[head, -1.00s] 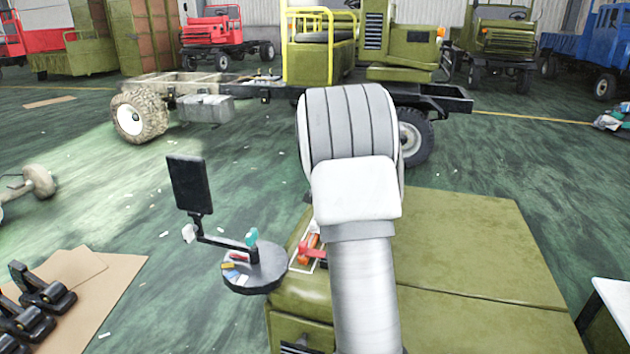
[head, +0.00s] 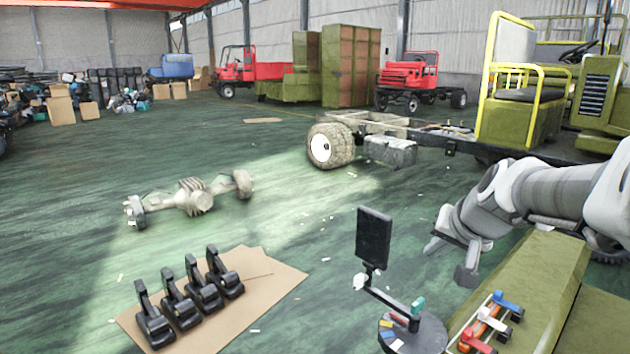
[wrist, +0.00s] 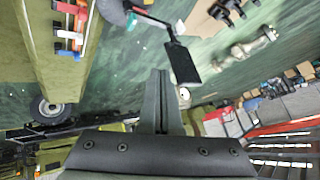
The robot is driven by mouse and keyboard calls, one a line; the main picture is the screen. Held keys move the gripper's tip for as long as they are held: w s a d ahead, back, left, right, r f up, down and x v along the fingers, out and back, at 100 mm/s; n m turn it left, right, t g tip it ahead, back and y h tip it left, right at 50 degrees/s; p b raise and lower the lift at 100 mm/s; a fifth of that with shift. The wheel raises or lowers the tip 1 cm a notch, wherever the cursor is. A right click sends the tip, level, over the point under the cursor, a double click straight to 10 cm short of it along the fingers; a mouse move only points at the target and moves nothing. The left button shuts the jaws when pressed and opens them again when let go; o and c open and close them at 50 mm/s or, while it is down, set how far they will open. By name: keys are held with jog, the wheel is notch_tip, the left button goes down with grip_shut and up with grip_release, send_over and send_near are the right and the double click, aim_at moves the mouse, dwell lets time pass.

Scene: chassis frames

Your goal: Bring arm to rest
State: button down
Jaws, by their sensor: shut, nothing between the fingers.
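My gripper (wrist: 161,75) is shut and empty; its two fingers lie together in the middle of the wrist view. In the head view my arm (head: 560,195) reaches in from the right edge, bent, with the hand pointing downward. The base of my arm is out of the frame.
A black screen (head: 374,238) on a jointed stand rises from a round tray (head: 430,335). Coloured clamps (head: 487,322) lie on the cabinet's left side. Black pedal-like parts (head: 190,295) sit on cardboard. An axle (head: 190,195) and a truck chassis (head: 390,150) stand beyond; open floor lies between.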

jog(key=s+a+n+g+p, duration=0.1)
jog(key=s+a+n+p, duration=0.1)
jog(key=s, duration=0.9)
jog(key=s+a+r+n+g+p, duration=0.1)
jog(key=s+a, duration=0.4)
jog(key=s, duration=0.6)
jog(key=shift+s+a+n+g+h+p, duration=0.15)
jog(key=shift+n+g+h+p, duration=0.25)
jog(key=shift+n+p, duration=0.5)
jog(key=shift+r, duration=0.1)
